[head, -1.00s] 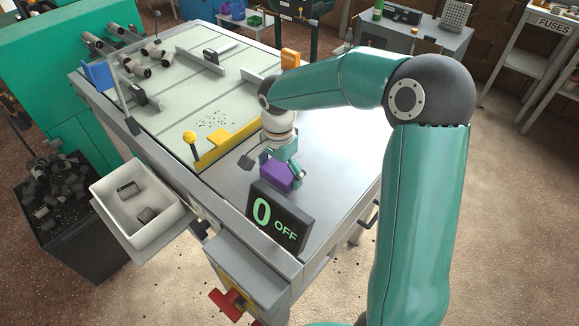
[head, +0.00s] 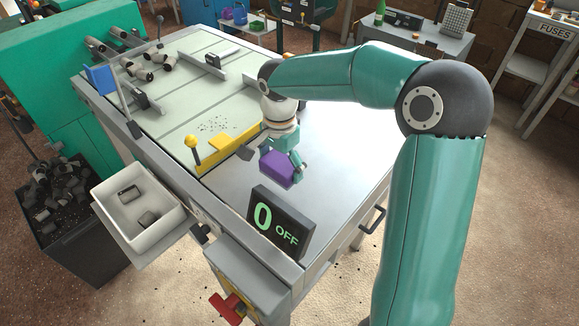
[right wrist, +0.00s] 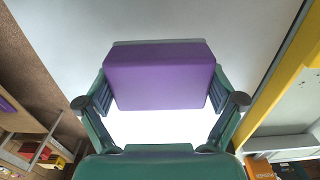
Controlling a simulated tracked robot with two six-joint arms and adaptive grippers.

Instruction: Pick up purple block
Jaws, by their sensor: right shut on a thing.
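The purple block (head: 279,168) is between the fingers of my right gripper (head: 284,163), above the grey metal end of the table in the head view. The right wrist view shows the purple block (right wrist: 160,75) with a finger pressed on each of its two sides. My right gripper (right wrist: 160,95) is shut on it. In the head view the block looks tilted and clear of the display sign. My left gripper is not in view.
A black sign (head: 280,222) reading "0 OFF" stands at the table's near edge. A yellow bar (head: 232,144) with a ball-topped post crosses the table. A white tray (head: 108,205) with dark plugs hangs at the left. The metal surface right of the block is clear.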

